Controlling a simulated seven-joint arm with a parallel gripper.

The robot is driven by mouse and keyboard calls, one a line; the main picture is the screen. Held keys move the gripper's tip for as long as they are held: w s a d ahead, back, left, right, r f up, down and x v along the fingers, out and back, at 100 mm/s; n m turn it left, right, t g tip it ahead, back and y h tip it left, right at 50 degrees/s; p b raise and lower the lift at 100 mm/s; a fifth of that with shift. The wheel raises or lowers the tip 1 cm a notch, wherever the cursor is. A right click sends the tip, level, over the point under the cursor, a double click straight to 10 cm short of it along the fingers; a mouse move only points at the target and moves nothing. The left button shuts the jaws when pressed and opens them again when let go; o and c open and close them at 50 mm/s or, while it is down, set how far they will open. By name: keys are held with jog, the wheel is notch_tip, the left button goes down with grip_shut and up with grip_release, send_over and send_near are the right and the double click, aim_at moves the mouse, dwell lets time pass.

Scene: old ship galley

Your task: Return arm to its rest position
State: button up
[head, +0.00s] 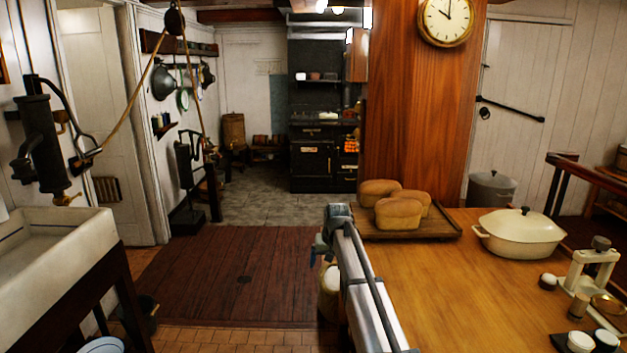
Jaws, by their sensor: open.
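My arm (366,285) reaches forward from the bottom of the head view, along the left edge of the wooden table. My gripper (318,256) is small at the far end of the arm, hanging just left of the table edge above the floor. It is open, and I see nothing held in it. The fingertips are too small to make out clearly.
The table (430,290) bears a board (448,233) with loaves (398,213), a lidded white dish (520,234) and a press (592,270) at right. A pale container (329,292) stands below my gripper. A sink (50,250) is at left. The plank floor (220,270) between is clear.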

jog(key=s+a+f+n, duration=0.1)
jog(key=s+a+f, duration=0.2)
jog(key=f, duration=0.5)
jog(key=s+a+f+n, duration=0.1)
jog(key=s+a+f, duration=0.2)
jog(key=f, duration=0.5)
jog(key=s+a+f+n, duration=0.1)
jog(key=s+a+f, duration=0.2)
jog(key=f, duration=0.5)
jog(key=s+d+f+g, duration=0.2)
jog(key=s+d+f, duration=0.1)
jog(key=s+f, duration=1.45)
jog(key=s+d+f+g, duration=0.1)
jog(key=s+d+f, duration=0.25)
jog(key=s, duration=0.25)
jog(key=s+d+f+n+h, duration=0.1)
jog(key=s+d+f, duration=0.1)
jog(key=s+f, duration=0.4)
jog(key=s+d+f+g, duration=0.1)
jog(key=s+d+f, duration=0.15)
jog(key=s, duration=0.45)
jog(key=s+d+r+m+g, duration=0.2)
jog(key=s+d, duration=0.3)
jog(key=s, duration=0.4)
jog(key=s+d+r+m+g, duration=0.2)
jog(key=s+d, duration=0.3)
jog(key=s, duration=0.4)
jog(key=shift+s+d+r+g, duration=0.25)
jog(key=shift+s+r+g, duration=0.1)
jog(key=shift+g, duration=0.15)
